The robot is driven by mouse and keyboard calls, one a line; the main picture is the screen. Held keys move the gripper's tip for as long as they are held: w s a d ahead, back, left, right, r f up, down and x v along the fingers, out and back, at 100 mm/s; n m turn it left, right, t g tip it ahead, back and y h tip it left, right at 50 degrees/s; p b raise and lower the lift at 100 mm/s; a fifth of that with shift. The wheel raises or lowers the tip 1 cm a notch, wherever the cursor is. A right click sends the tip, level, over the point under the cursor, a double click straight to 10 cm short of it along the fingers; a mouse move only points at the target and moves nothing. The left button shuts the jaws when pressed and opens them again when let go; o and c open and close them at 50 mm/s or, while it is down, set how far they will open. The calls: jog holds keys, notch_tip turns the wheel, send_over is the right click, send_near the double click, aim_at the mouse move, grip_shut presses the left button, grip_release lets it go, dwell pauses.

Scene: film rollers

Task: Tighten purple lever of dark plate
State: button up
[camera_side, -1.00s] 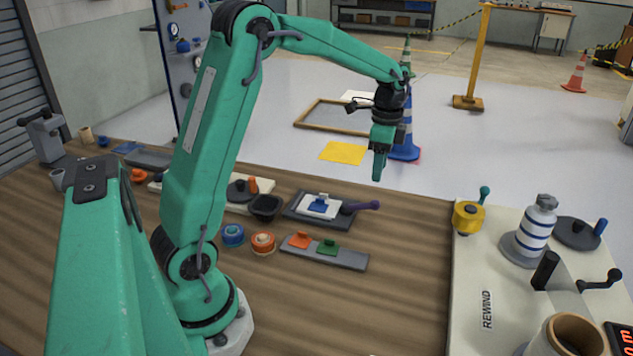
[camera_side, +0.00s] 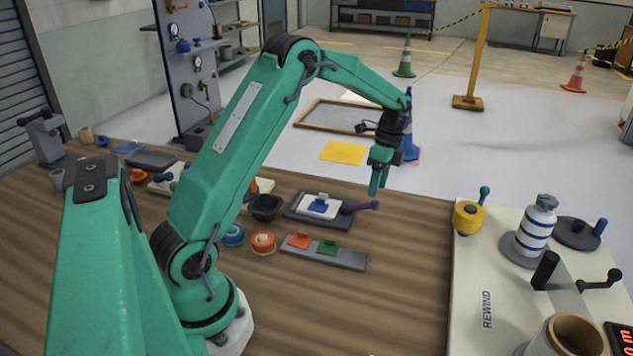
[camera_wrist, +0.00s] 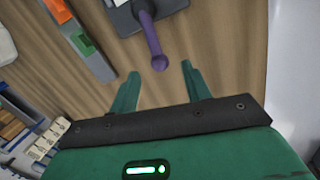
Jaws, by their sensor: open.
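The dark plate (camera_side: 295,213) lies on the wooden bench with a white block and a blue piece on top. Its purple lever (camera_side: 362,207) sticks out to the right from the plate's edge. In the wrist view the purple lever (camera_wrist: 152,40) points down toward the gap between my fingers, its round end just beyond the fingertips. The dark plate (camera_wrist: 128,20) shows at the top there. My gripper (camera_side: 377,190) is green, points down and hangs just above the lever's end. In the wrist view my gripper (camera_wrist: 160,72) is open and empty.
A grey bar (camera_side: 345,258) with orange and green clips lies in front of the plate. A black cup (camera_side: 265,207) and orange and blue rolls stand left. A cream machine panel (camera_side: 475,260) with a yellow knob stands right. Bare bench lies between.

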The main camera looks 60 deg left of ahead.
aim_at(374, 204)
jog(key=shift+s+d+f, duration=0.15)
jog(key=shift+s+f, duration=0.05)
jog(key=shift+f, duration=0.9)
jog(key=shift+s+d+f, duration=0.1)
jog(key=shift+s+f, duration=0.05)
jog(key=shift+f, duration=1)
jog(key=shift+s+d+f, duration=0.15)
jog(key=shift+s+f, duration=0.05)
jog(key=shift+f, duration=0.9)
grip_shut()
